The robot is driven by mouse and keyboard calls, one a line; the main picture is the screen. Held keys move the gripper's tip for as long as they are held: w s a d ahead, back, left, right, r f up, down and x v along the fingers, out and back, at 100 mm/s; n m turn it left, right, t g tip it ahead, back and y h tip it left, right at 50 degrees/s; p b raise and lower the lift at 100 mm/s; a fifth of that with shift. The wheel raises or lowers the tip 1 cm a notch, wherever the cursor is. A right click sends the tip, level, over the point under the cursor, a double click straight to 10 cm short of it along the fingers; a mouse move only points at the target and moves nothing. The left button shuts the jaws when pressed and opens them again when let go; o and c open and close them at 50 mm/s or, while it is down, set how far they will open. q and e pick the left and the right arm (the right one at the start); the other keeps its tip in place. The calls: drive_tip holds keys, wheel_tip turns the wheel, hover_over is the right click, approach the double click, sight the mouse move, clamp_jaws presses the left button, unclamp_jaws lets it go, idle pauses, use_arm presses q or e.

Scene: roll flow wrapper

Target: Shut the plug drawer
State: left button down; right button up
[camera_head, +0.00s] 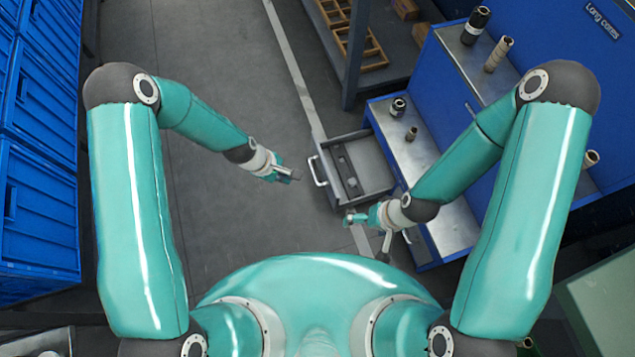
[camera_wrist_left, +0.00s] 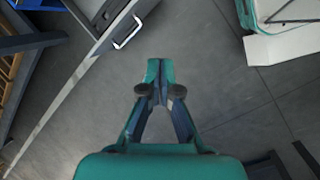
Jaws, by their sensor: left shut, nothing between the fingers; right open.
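The plug drawer (camera_head: 352,170) is a grey open drawer that sticks out to the left from the blue cabinet in the head view. A white bar handle (camera_head: 319,171) is on its front, and small dark and grey items lie inside. The handle also shows at the upper left of the left wrist view (camera_wrist_left: 129,33). My left gripper (camera_head: 293,175) is shut and empty, just left of the handle and apart from it; its closed fingers show in the left wrist view (camera_wrist_left: 160,72). My right gripper (camera_head: 352,218) is open, below the drawer's near front corner.
The blue cabinet (camera_head: 424,250) has a metal top with several cylindrical parts (camera_head: 398,107). A grey shelf with a wooden rack (camera_head: 352,38) stands behind the drawer. Blue crates (camera_head: 38,215) line the left edge. The grey floor (camera_head: 225,60) left of the drawer is clear.

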use_arm(q)
drive_tip(key=w+d+f+n+b, duration=0.3)
drive_tip(key=w+f+b, duration=0.1)
drive_tip(key=f+b, duration=0.3)
drive_tip(key=w+d+f+n+b, duration=0.3)
drive_tip(key=f+b, duration=0.4)
drive_tip(key=f, duration=0.4)
drive_tip(key=w+d+f+n+b, duration=0.3)
drive_tip(key=w+f+b, duration=0.3)
drive_tip(key=f, duration=0.3)
drive_tip(key=shift+d+b, duration=0.25)
drive_tip(key=shift+b, duration=0.4)
drive_tip(key=shift+w+d+r, duration=0.15)
drive_tip(key=shift+w+d, duration=0.05)
drive_tip(key=shift+d, duration=0.3)
